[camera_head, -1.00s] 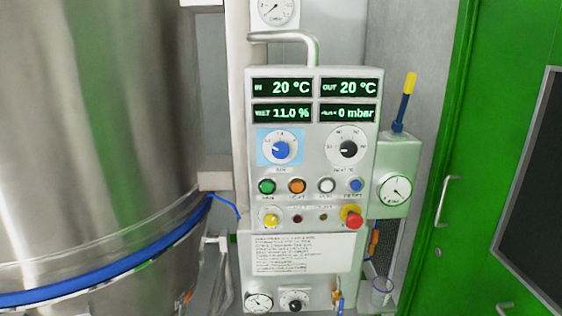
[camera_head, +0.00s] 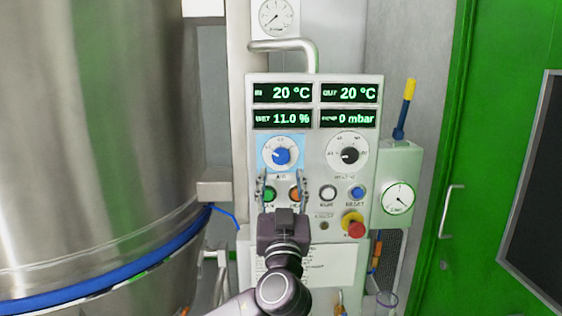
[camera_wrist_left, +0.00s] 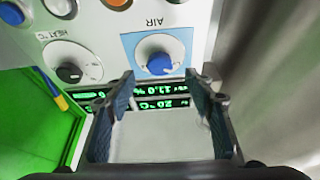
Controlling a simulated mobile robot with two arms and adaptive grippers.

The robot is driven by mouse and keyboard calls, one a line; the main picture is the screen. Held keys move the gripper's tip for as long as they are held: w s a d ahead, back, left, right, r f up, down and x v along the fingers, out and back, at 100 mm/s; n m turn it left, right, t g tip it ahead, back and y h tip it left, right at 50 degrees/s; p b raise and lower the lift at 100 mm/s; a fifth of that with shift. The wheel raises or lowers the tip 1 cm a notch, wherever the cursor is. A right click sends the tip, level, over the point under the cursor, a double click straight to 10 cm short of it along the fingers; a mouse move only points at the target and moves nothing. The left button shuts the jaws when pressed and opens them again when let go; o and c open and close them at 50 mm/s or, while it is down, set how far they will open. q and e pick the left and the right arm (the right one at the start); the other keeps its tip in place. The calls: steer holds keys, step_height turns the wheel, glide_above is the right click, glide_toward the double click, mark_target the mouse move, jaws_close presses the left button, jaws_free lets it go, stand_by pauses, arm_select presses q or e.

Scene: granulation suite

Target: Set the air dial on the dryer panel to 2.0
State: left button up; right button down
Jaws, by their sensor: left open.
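The dryer panel (camera_head: 315,92) is a light grey box with four green displays reading 20 °C, 20 °C, 11.0 % and 0 mbar. The air dial (camera_head: 282,156) is a blue knob on a white scale with a light blue square behind it, at the panel's left. Its pointer is toward the left. My left gripper (camera_head: 282,186) is open and empty, with its fingertips just below the dial in the head view. In the left wrist view the air dial (camera_wrist_left: 159,63) appears upside down, beyond the open fingers (camera_wrist_left: 158,92). My right gripper is not in view.
The black-knobbed heat dial (camera_head: 348,154) sits right of the air dial. Coloured buttons and a red emergency stop (camera_head: 356,229) lie below. The large steel vessel (camera_head: 90,130) stands left, a green door (camera_head: 480,200) right.

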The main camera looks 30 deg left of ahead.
mark_target(281, 160)
arm_select(q)
steer(key=p+x, duration=0.2)
steer(key=x, duration=0.3)
steer(key=shift+w+a+r, duration=0.15)
steer(key=shift+w+a, duration=0.05)
steer(key=shift+w+a+r+p, duration=0.1)
steer(key=shift+w+a+p, duration=0.2)
steer(key=shift+w, duration=0.3)
steer(key=shift+c, duration=0.7)
steer(key=c, duration=1)
